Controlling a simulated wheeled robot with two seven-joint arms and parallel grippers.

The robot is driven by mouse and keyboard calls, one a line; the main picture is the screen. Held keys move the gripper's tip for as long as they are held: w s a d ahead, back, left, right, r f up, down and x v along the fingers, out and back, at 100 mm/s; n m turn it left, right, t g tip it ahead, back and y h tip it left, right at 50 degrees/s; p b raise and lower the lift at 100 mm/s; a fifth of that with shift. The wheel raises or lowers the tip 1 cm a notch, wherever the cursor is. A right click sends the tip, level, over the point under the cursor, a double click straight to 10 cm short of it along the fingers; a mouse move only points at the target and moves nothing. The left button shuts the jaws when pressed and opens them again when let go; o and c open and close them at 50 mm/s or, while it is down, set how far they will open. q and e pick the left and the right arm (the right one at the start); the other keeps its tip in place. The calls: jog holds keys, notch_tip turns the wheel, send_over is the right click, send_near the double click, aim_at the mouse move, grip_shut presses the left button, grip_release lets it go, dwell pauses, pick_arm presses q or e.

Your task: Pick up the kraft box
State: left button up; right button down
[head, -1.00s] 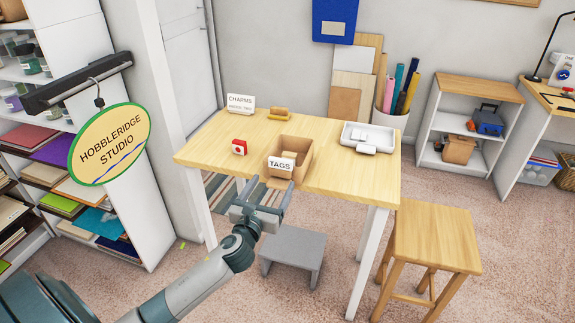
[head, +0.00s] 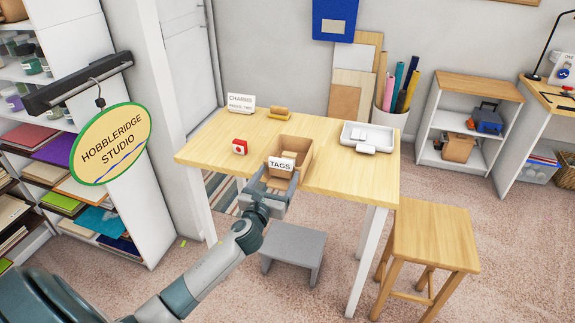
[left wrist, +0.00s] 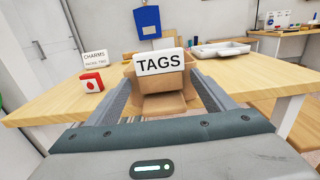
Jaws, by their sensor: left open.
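The kraft box (head: 297,152) is an open brown carton near the front edge of the wooden table (head: 345,180). A white TAGS label (head: 281,164) stands on its near side. My left gripper (head: 280,178) is open at the box's near side, its fingers pointing toward the box. In the left wrist view the kraft box (left wrist: 165,100) and its TAGS label (left wrist: 159,62) lie between the two open fingers (left wrist: 162,95). I cannot tell whether the fingers touch the box. My right gripper is not in view.
A red-and-white box (head: 240,147), a CHARMS sign (head: 241,103) and a yellow-brown object (head: 279,113) are on the table left of and behind the kraft box. A white tray (head: 368,136) is to its right. A grey step stool (head: 292,250) and wooden stool (head: 432,240) stand below.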

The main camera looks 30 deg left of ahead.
aim_at(279, 161)
pick_arm(q)
jog(key=c, duration=1.2)
jog(key=shift+r, duration=0.15)
jog(key=shift+r, duration=2)
jog(key=s+d+r, duration=0.1)
jog(key=d+r, duration=0.1)
jog(key=d, duration=0.1)
jog(key=s+d+r, duration=0.1)
jog(key=d+r, duration=0.1)
jog(key=d, duration=0.2)
jog(key=s+d+r+b, duration=0.1)
jog(key=d+r, duration=0.1)
jog(key=d, duration=0.2)
jog(key=shift+s+d+r, duration=0.1)
jog(key=shift+s+r, duration=0.1)
jog(key=shift+r, duration=0.2)
